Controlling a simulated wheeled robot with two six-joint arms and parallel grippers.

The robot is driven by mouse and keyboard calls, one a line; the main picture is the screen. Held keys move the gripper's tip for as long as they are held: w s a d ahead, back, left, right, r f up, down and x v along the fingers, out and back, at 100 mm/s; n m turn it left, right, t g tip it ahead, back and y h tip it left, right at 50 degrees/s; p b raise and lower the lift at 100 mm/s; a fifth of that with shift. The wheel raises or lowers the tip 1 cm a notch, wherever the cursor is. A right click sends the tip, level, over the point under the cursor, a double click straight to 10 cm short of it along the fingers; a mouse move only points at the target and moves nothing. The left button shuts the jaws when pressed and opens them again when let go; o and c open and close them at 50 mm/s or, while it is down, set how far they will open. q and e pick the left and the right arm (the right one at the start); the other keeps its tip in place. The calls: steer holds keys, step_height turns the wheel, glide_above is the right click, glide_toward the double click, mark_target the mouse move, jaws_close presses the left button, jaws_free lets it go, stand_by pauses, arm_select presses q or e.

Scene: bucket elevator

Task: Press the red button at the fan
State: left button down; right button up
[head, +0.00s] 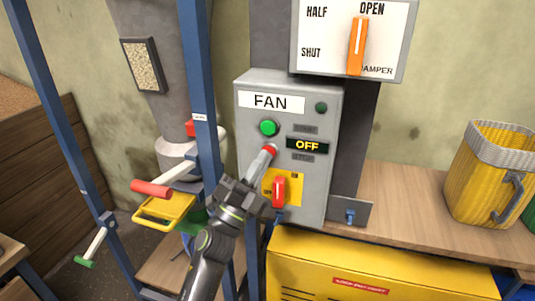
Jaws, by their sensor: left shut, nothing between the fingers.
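The grey fan box (253,147) is labelled FAN and hangs in the middle of the head view. Its red button (270,149) is below the green button (268,127) and is partly hidden by my gripper. My left gripper (265,155) is shut and empty, and its tip overlaps the lower part of the red button. I cannot tell whether it touches the button or is just in front of it. The display (307,146) beside the button reads OFF, and the small round lamp (321,107) at the upper right is dark green. My right gripper is not in view.
A red switch handle (278,192) on a yellow plate is just right of my left gripper. The damper panel (325,33) with an orange lever (358,45) is above. A blue post (203,90) stands left. A yellow bucket (485,175) stands on the wooden bench (400,205) at right.

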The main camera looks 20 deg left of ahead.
arm_select(q)
steer(key=shift+w, duration=0.15)
stand_by(0.4)
steer(key=shift+s+p, duration=0.5)
steer(key=shift+s, duration=0.4)
steer(key=s+p, duration=0.2)
steer(key=s, duration=0.3)
steer(key=shift+a, duration=0.1)
stand_by(0.4)
